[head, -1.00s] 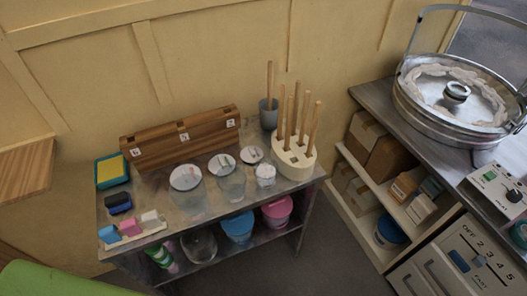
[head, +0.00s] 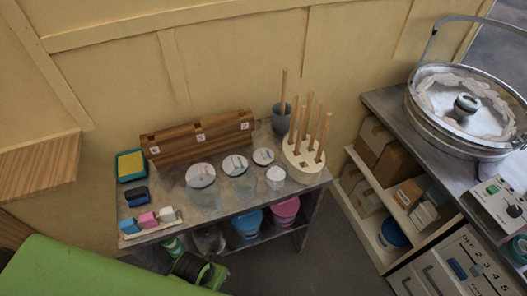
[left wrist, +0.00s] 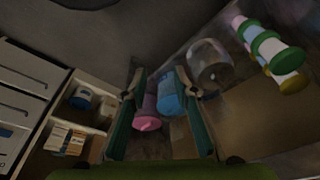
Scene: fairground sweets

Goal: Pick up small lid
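Three round pale lids with dark marks are on the small metal table in the head view. The smallest lid (head: 263,157) is the rightmost; the middle lid (head: 235,165) and the large lid (head: 201,175) are to its left. Clear jars stand close by them; I cannot tell whether the lids rest on the jars. My left gripper (head: 200,268) is low in front of the table, below its top and well away from the lids. In the left wrist view its green fingers (left wrist: 160,82) are spread with nothing clearly between them. My right gripper is not in view.
A wooden rack (head: 200,138) stands behind the lids. A cream holder with upright sticks (head: 304,158) stands right of the small lid. Coloured blocks (head: 148,220) and a sponge (head: 131,165) lie at left. Blue (head: 248,224) and pink (head: 285,211) tubs sit beneath the tabletop.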

